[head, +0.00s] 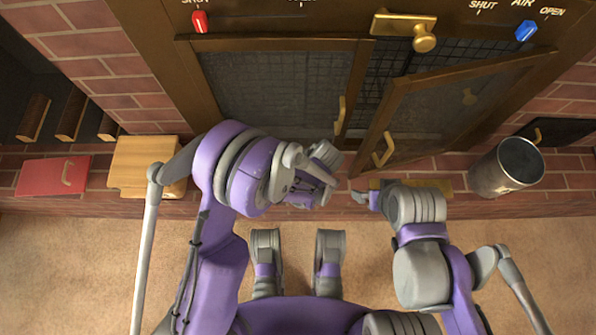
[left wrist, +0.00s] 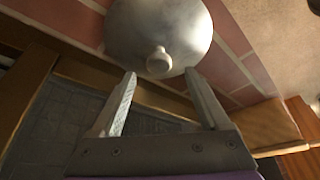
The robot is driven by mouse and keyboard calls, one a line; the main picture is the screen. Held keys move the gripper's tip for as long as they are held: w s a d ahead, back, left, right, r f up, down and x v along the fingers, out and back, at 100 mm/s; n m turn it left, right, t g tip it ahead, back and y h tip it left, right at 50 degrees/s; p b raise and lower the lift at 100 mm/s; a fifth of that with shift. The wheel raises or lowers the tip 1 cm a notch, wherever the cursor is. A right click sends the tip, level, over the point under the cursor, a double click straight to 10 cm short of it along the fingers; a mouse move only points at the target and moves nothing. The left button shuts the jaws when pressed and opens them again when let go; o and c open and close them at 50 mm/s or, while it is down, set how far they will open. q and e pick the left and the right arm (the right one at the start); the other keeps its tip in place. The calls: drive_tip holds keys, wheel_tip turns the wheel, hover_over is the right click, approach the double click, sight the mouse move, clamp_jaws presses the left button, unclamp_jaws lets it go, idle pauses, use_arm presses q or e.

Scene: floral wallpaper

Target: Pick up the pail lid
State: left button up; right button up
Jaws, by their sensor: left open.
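The pail lid (left wrist: 158,22) is a round, pale metal disc with a small knob (left wrist: 159,62) in the left wrist view. It lies on the brick ledge. My left gripper (left wrist: 159,76) is open, its two fingertips on either side of the knob's near end. I cannot tell whether they touch it. In the head view my left gripper (head: 325,182) is over the ledge, and I cannot make out the lid there. The metal pail (head: 487,178) stands open at the right end of the ledge. My right gripper (head: 366,198) is near the middle; its jaws are unclear.
A brown-framed mesh fireplace screen stands behind the ledge. Its right door (head: 455,108) is swung outward near my right arm; its left door (head: 268,97) looks closed. A wooden block (head: 140,160) and a red flat object (head: 52,176) are at left. Carpet (head: 85,270) lies in front.

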use_arm(q)
drive_tip(key=b+x, duration=0.1)
drive_tip(key=x, duration=0.3)
drive_tip(key=shift+d+f, duration=0.1)
drive_tip(key=shift+f, duration=0.25)
drive_tip(key=shift+r, duration=0.1)
clamp_jaws()
